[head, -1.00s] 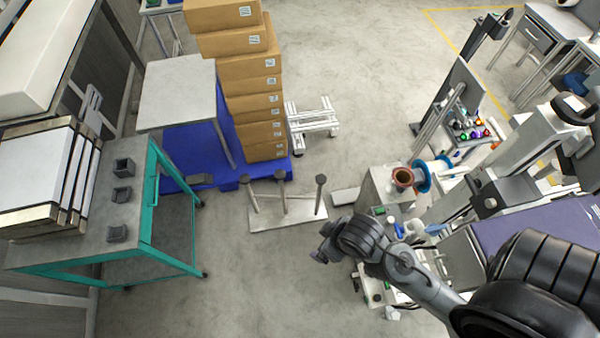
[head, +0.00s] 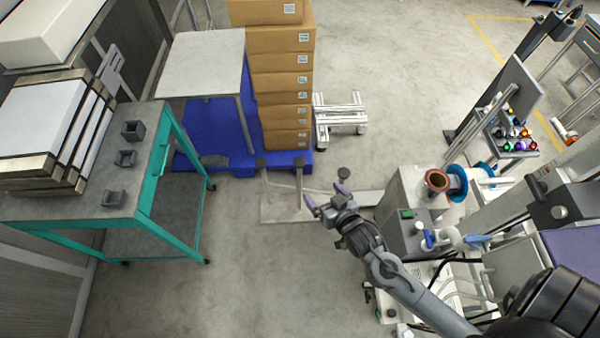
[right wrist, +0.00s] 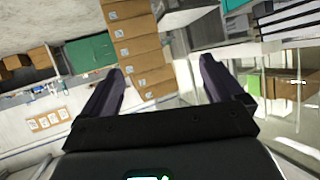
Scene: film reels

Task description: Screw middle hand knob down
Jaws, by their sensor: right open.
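A pale floor stand with a flat base (head: 275,210) carries three posts topped with dark round knobs. The middle knob (head: 300,161) stands between the left knob (head: 260,162) and the right knob (head: 343,172). In the head view, my right gripper (head: 324,196) appears below and to the right of the middle knob, over part of the base. It also shows in the right wrist view (right wrist: 161,70), with its fingers spread and nothing between them. I cannot tell the height gap between gripper and stand. No knob is clearly seen in the wrist view. My left gripper is not in view.
A teal-framed table (head: 85,207) with small dark holders stands on the left. Stacked cardboard boxes (head: 283,85) rest on a blue pallet (head: 205,125). Machinery with a copper-coloured reel (head: 437,181) crowds the right. The floor at lower centre is clear.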

